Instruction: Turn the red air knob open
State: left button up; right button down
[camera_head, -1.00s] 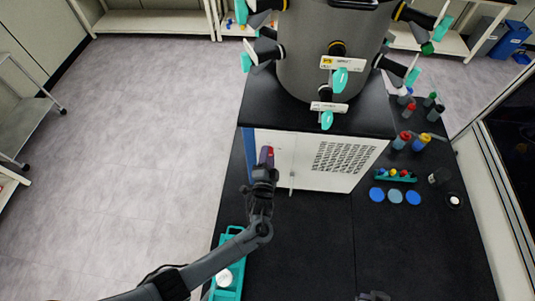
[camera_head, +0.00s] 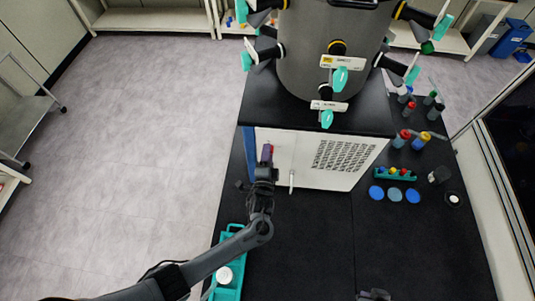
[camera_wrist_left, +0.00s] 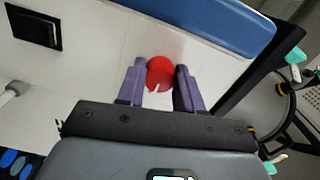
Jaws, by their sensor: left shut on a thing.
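The round red air knob (camera_wrist_left: 160,73) sits on the white front panel (camera_wrist_left: 90,40) of the freeze dryer. A white mark shows on its lower part in the left wrist view. My left gripper (camera_wrist_left: 160,82) has its purple fingers on either side of the knob and is shut on it. In the head view the left gripper (camera_head: 267,156) reaches the panel's left part, and only a sliver of red shows beside the fingers. A dark piece at the bottom edge of the head view looks like my right gripper (camera_head: 374,294); its fingers cannot be made out.
A white handle (camera_head: 291,181) juts from the panel right of my left gripper, near a vent grille (camera_head: 343,156). A teal tray (camera_head: 229,286) lies below the left forearm. Bottles and blue discs (camera_head: 395,196) stand at right. The middle of the black bench is clear.

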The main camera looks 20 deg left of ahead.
pick_arm(q)
jog(key=o, duration=1)
jog(key=shift+o, duration=0.2)
jog(key=b+v, duration=0.2)
jog(key=v, duration=0.9)
